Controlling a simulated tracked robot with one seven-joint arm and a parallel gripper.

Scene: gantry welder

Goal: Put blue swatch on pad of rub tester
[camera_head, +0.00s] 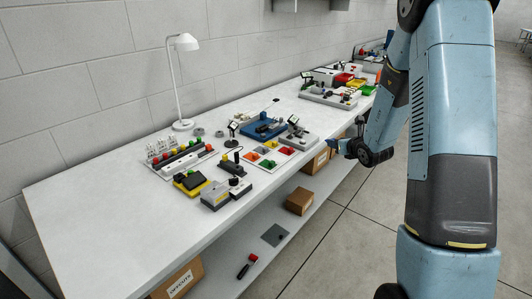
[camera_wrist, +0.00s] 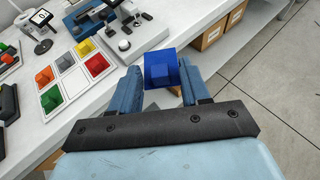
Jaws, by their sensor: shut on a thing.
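The blue swatch (camera_wrist: 160,72) is a small dark-blue square piece with a raised block, held between the fingers of my gripper (camera_wrist: 160,88) in the wrist view. My gripper also shows in the head view (camera_head: 332,146), just off the front edge of the bench and to the right of the swatch tray. The grey device with a round white disc (camera_wrist: 124,44) stands on the bench beyond the swatch; it may be the rub tester, and it also shows in the head view (camera_head: 298,138). I cannot make out a separate pad on it.
A white tray (camera_head: 285,152) holds several coloured swatches near the bench (camera_head: 95,215) front. A blue machine (camera_head: 263,126) stands behind it. A white lamp (camera_head: 183,124), grey boxes (camera_head: 215,196) and a row of coloured buttons stand left. Cardboard boxes (camera_head: 299,201) sit on the lower shelf.

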